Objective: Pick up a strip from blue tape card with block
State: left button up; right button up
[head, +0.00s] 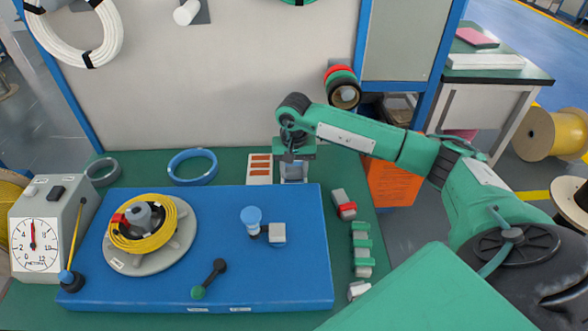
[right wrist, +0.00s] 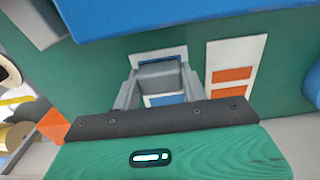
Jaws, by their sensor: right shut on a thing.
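My right gripper (head: 294,178) reaches in from the right and points down at the back edge of the blue board. In the right wrist view its two grey fingers (right wrist: 160,86) are shut on a grey block (right wrist: 160,76). Directly under the block is a white card with blue strips, the blue tape card (right wrist: 178,51). The gripper and block hide most of this card. I cannot tell whether the block touches it or whether a strip sticks to the block. My left gripper is not in view.
A white card with orange strips (head: 260,162) lies just left of the gripper. The blue board (head: 150,280) holds a yellow cable coil (head: 157,238) and a blue knob (head: 252,216). Several small blocks (head: 361,244) line its right side. A blue ring (head: 192,166) lies behind it.

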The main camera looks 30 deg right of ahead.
jog(key=shift+f+b, duration=0.6)
dwell(0.6)
jog(key=o, duration=1)
jog(key=shift+r+p, duration=1.95)
jog(key=shift+r, duration=2.1)
jog(key=shift+c, duration=0.3)
